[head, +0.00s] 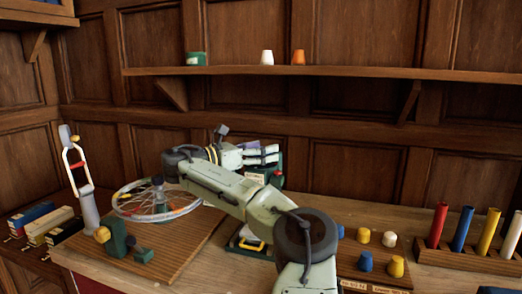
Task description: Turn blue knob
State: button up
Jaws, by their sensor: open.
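A small board (350,272) on the bench, right of my arm, carries several coloured knobs. A blue knob (365,261) stands in its front row. A second blue piece (341,231) shows behind it, close to my arm. My gripper (274,154) is open, with its pale fingers pointing right, in front of a dark green device. It is to the left of and farther back than the knobs, apart from them. I see nothing between the fingers. My forearm and elbow cross the middle and hide part of the bench and the board's left side.
Yellow (397,267) and white (389,239) knobs stand beside the front blue one. A rack of coloured tubes (462,259) is at right. A spoked wheel (129,204) and a clamp (115,240) are at left. A wall shelf (350,72) runs above.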

jog(key=shift+a, duration=0.1)
jog(key=v, duration=0.5)
jog(key=shift+w+a+r, duration=0.1)
jog(key=shift+a+r, duration=0.1)
jog(key=shift+a, duration=0.05)
jog(key=v, duration=0.6)
jog(key=shift+s+f, duration=0.2)
jog(key=shift+s, duration=0.1)
jog(key=shift+a, duration=0.15)
